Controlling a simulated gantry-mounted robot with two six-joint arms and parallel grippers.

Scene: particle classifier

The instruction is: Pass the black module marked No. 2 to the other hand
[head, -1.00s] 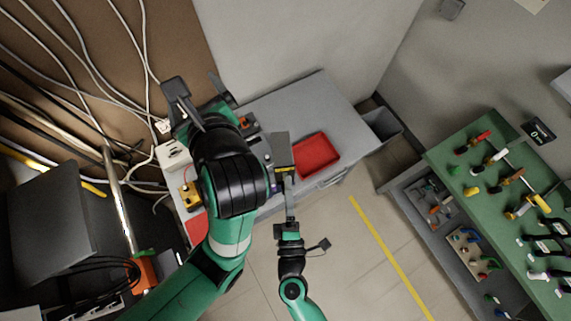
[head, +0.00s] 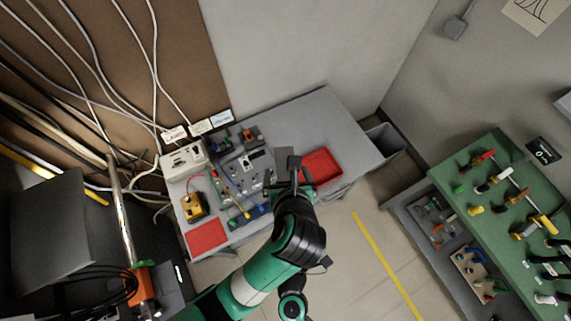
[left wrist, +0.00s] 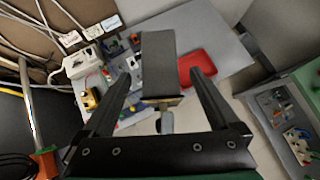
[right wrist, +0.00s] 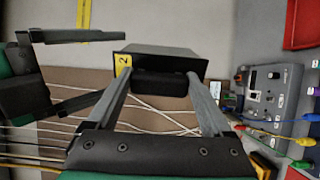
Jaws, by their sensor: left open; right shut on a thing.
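The black module marked No. 2 (right wrist: 158,62) is held between the fingers of my right gripper (right wrist: 160,84), with its yellow "2" label facing left in the right wrist view. My left gripper (left wrist: 160,85) is open, and the module (left wrist: 158,65) shows as a dark block between and beyond its fingers in the left wrist view. In the right wrist view the left gripper (right wrist: 110,67) comes from the left, its fingertips close to the labelled end; contact cannot be told. In the head view the left gripper (head: 303,175) is beside the module (head: 284,158), and the right gripper is mostly hidden.
The grey workbench (head: 335,115) lies below, with a red tray (head: 322,167), a red mat (head: 206,236), a yellow device (head: 194,206) and a white box (head: 183,161). A green tool board (head: 470,190) stands at right. Open floor lies between.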

